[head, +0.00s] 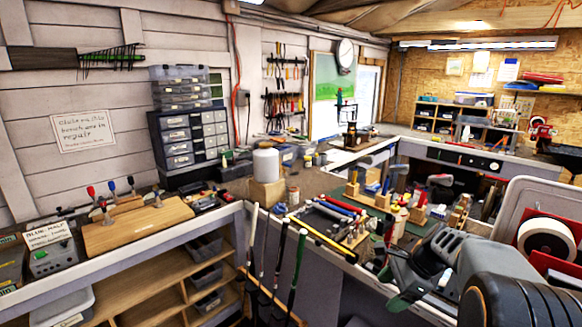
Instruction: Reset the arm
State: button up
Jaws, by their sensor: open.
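My gripper (402,284) is in the lower right of the head view, at the end of my grey and black arm. It hangs over the front edge of the cluttered workbench (325,262). It is open, and I see nothing held in it. Part of it is small and dark against the clutter, so the fingertips are hard to make out. My arm hides part of the bench's right side.
Golf clubs (297,270) lean upright against the bench front. A wooden clamp board (138,226) lies on the left bench. Tools, grips and club heads crowd the corner. A white tape roll (546,240) stands at the right, close to my arm.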

jog(key=s+a+r+n+t+h, duration=0.1)
jog(key=s+a+n+h, duration=0.2)
jog(key=s+n, duration=0.4)
jog(key=s+a+r+n+t+h, duration=0.1)
jog(key=s+a+n+t+h, duration=0.1)
jog(key=s+a+n, duration=0.3)
jog(key=shift+s+r+n+h, duration=0.4)
jog(key=shift+s+n, duration=1.25)
jog(key=shift+n, duration=1.55)
jog(key=shift+c, duration=0.2)
